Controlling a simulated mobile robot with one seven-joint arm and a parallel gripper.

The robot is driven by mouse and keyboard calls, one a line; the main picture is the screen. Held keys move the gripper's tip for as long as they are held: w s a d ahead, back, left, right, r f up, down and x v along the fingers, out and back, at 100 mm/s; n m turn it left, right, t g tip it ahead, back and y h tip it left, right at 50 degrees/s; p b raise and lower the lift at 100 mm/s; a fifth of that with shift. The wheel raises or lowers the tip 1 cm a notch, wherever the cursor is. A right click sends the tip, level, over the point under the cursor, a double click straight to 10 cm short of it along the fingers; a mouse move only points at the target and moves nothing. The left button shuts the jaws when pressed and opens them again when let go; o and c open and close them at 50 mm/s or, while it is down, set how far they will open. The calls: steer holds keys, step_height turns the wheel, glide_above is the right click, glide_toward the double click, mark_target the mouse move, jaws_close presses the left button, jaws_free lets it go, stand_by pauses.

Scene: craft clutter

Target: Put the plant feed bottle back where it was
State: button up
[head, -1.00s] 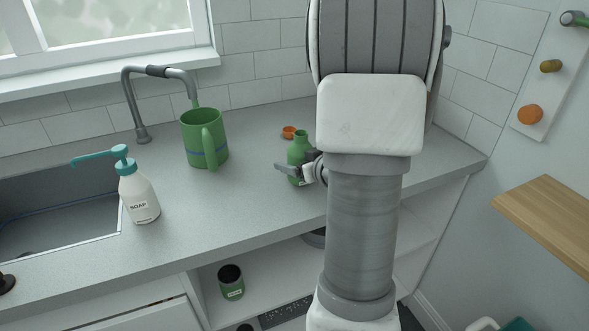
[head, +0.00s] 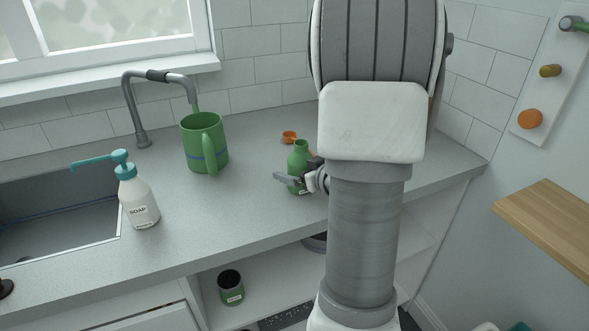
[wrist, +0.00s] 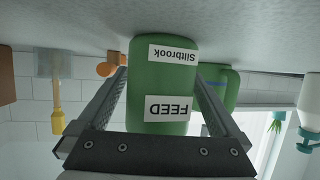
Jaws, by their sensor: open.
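The green plant feed bottle (head: 300,158) stands uncapped on the grey counter, right of the green jug. In the wrist view, the bottle (wrist: 162,80) appears upside down with white labels reading "FEED" and "Siltbrook". My gripper (wrist: 161,76) is open, one finger on each side of the bottle, with small gaps showing. In the head view, my gripper (head: 299,178) is low at the bottle, and my arm hides part of it. An orange cap (head: 289,137) lies on the counter behind the bottle.
The green jug (head: 204,143) stands under the tap (head: 143,110). A soap dispenser (head: 138,198) stands by the sink (head: 60,220). The counter front between soap and bottle is clear.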

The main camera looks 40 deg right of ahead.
steer(key=p+v, duration=0.2)
steer(key=v, duration=0.8)
steer(key=shift+r, duration=0.1)
steer(key=shift+s+a+r, duration=0.1)
steer(key=shift+s, duration=0.45)
steer(key=shift+w, duration=0.1)
